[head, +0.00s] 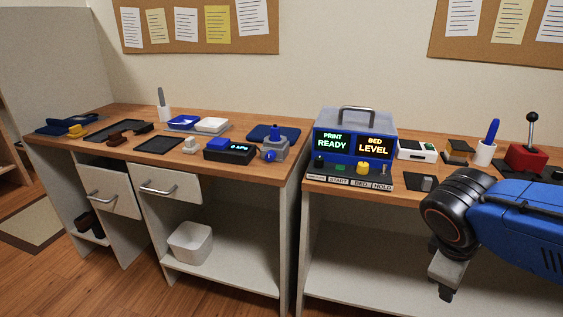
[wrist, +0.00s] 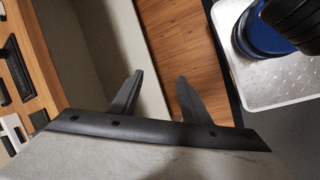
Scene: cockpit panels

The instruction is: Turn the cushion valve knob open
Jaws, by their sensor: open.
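A grey valve block with a blue knob (head: 274,145) stands near the front right of the left bench; it looks like the cushion valve. A dark blue box (head: 230,150) with a small lit kPa display sits just left of it. A flat dark blue cushion (head: 262,131) lies behind them. How far the knob is turned is too small to tell. My gripper (head: 443,291) hangs in front of the right bench, well to the right of the valve and below the bench top. In the wrist view my gripper (wrist: 160,76) is open and empty, with floor between its fingers.
The blue panel (head: 354,150) with PRINT READY and BED LEVEL screens stands on the right bench. A red lever box (head: 526,158) is further right. A narrow gap separates the benches. A white bin (head: 190,242) sits on the lower shelf. Drawer fronts (head: 172,184) protrude at left.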

